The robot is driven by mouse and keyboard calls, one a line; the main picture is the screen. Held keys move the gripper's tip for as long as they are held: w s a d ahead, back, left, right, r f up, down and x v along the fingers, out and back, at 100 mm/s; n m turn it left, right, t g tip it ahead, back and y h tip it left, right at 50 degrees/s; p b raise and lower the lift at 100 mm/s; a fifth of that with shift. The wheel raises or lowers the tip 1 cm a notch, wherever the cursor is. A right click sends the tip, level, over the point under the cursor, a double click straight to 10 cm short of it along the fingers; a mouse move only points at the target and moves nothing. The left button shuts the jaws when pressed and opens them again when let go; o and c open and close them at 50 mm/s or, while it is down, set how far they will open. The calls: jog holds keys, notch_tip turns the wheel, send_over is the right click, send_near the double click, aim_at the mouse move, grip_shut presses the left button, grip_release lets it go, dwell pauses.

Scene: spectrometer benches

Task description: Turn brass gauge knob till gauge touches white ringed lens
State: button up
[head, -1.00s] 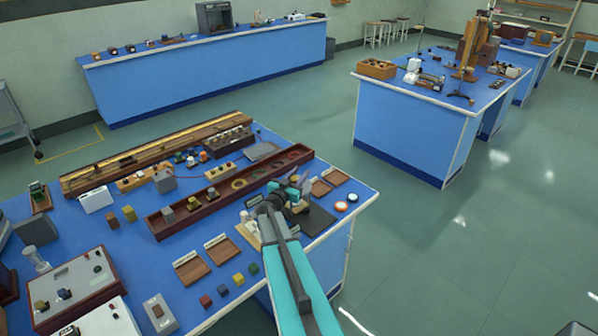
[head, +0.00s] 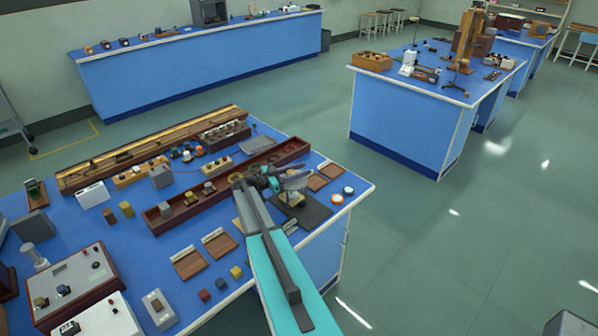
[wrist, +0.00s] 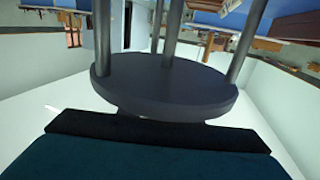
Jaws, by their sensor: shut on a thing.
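My gripper (head: 292,184) is at the right end of the near bench, low over a black mat (head: 314,213). It is shut, apparently on the knob of a small brass and pale device (head: 293,199) that stands on the mat. My gripper covers most of this device, so the knob, gauge tip and contact are hidden. To its right, apart from the gripper, lie two small white-faced round pieces, one with an orange rim (head: 337,199) and a paler one (head: 349,190). I cannot tell whether either is the ringed lens. The wrist view does not show the jaws clearly.
A long dark red tray (head: 165,222) lies left of my gripper. Brown wooden trays (head: 188,263) and small coloured cubes (head: 236,272) lie along the front. A second blue bench (head: 402,120) stands beyond an open floor.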

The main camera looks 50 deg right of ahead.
jog(key=shift+s+a+m+g+y+b, duration=0.15)
jog(key=shift+m+g+y+b, duration=0.2)
jog(key=shift+m+g, duration=0.3)
jog(key=shift+s+a+m+g+y+b, duration=0.1)
jog(key=shift+m+g+y+b, duration=0.1)
jog(key=shift+m+g+y, duration=0.45)
jog(key=o, duration=1.1)
jog(key=shift+c, duration=0.2)
jog(key=shift+r, duration=0.15)
jog(key=shift+s+r+b, duration=0.1)
jog(key=shift+r+b, duration=1.05)
jog(key=shift+r, duration=0.1)
jog(key=shift+s+a+r, duration=0.1)
jog(key=shift+s+r, duration=0.05)
jog(key=shift+r, duration=0.15)
jog(key=s+a+r+b, duration=0.1)
jog(key=s+a+b, duration=0.4)
jog(key=s+a, duration=0.5)
jog(key=shift+s+a+r+b, duration=0.25)
jog(key=shift+s+a+b, duration=0.1)
jog(key=shift+s, duration=0.35)
